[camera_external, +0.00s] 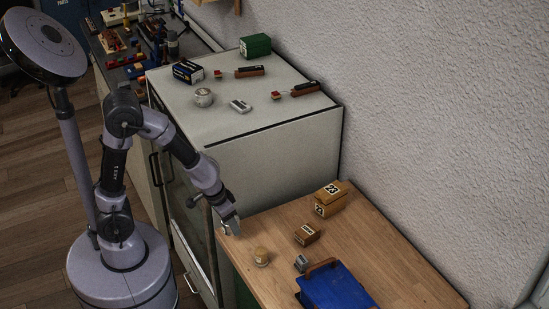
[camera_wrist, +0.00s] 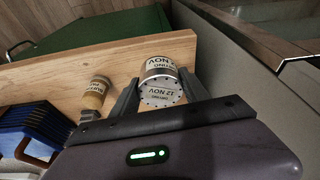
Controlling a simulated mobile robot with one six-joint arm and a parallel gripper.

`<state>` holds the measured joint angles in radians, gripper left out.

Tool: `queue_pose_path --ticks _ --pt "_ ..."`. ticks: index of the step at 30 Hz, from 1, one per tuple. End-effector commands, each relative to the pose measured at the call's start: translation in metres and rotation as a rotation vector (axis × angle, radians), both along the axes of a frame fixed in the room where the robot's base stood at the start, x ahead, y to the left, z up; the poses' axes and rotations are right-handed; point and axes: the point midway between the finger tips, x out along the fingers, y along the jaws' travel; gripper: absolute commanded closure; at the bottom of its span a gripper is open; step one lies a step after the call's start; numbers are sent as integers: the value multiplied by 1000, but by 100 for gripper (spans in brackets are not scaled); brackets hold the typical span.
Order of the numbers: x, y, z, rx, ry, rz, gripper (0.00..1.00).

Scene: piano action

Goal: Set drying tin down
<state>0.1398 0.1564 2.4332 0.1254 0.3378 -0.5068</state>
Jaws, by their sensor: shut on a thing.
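The drying tin (camera_wrist: 160,92), a round silver tin with a perforated end and a label reading "12 NOV", is between the two dark fingers of my gripper (camera_wrist: 158,86) in the wrist view. My gripper is shut on it. In the external view my gripper (camera_external: 231,225) is low at the left end of the wooden worktop (camera_external: 375,240), beside the pale cabinet. The tin is mostly hidden there. I cannot tell whether it touches the wood.
A small cork-coloured jar (camera_external: 261,256) stands close by on the worktop and shows in the wrist view (camera_wrist: 95,92). A grey block (camera_external: 301,263), a blue case (camera_external: 338,287) and wooden boxes (camera_external: 330,198) lie farther right. Another silver tin (camera_external: 203,97) stands on the cabinet (camera_external: 232,122).

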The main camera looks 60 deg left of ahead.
Motion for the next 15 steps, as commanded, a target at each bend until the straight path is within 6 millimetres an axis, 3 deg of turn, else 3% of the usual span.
queue_pose_path --ticks 3,7,15 --pt "43 -4 -7 0 0 1 91" --pt "85 -8 -11 0 0 1 91" --pt "123 -11 -16 1 2 1 91"
